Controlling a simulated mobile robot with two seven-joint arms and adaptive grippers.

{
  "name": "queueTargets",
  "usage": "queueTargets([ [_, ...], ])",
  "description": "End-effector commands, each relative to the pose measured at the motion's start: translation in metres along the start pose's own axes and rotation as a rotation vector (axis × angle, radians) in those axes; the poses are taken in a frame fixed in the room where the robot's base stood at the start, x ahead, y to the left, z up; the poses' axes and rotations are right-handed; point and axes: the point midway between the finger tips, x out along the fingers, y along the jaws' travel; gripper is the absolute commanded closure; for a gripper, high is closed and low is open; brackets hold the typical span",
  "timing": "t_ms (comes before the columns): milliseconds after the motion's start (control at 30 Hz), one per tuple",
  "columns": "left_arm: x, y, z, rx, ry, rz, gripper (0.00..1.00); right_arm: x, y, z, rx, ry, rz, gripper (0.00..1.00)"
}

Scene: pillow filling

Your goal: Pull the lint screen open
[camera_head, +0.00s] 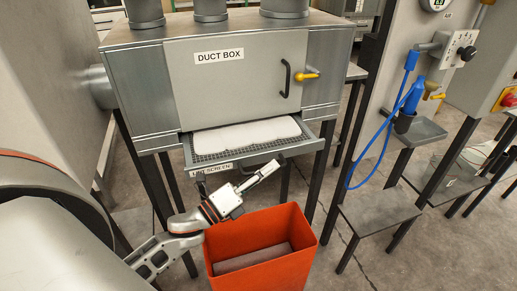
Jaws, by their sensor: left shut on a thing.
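The lint screen (219,157) is a shallow mesh drawer under the grey duct box (146,87). It stands partly out of the box, with its front edge towards me and its label partly covered. A white lint pad (246,135) lies flat on the mesh. My left gripper (271,168) reaches up from below left to the front of the screen and is shut on its front handle. The handle is small and mostly hidden by the fingers. My right gripper is not in view.
An open orange bin (305,237) stands just below the gripper, with a grey surface inside. The box door has a black handle (286,78) and a yellow latch (307,76). A blue hose (377,142) and small steel shelves (379,211) stand to the right.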

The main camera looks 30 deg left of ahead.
Motion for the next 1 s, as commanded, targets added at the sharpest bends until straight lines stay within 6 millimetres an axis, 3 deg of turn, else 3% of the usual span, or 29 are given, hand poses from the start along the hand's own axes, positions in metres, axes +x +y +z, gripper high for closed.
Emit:
queueTargets([
  [200, -0.021, -0.035, -0.050, -0.006, -0.001, 0.000, 1.00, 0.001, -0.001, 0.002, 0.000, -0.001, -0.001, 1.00],
  [400, -0.033, -0.056, -0.080, -0.004, 0.000, 0.000, 1.00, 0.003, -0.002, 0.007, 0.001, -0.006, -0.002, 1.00],
  [633, -0.039, -0.068, -0.095, -0.001, 0.001, -0.001, 1.00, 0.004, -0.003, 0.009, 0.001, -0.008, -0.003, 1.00],
  [1000, -0.040, -0.069, -0.096, 0.000, 0.001, -0.001, 1.00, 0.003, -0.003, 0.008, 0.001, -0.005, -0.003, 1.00],
])
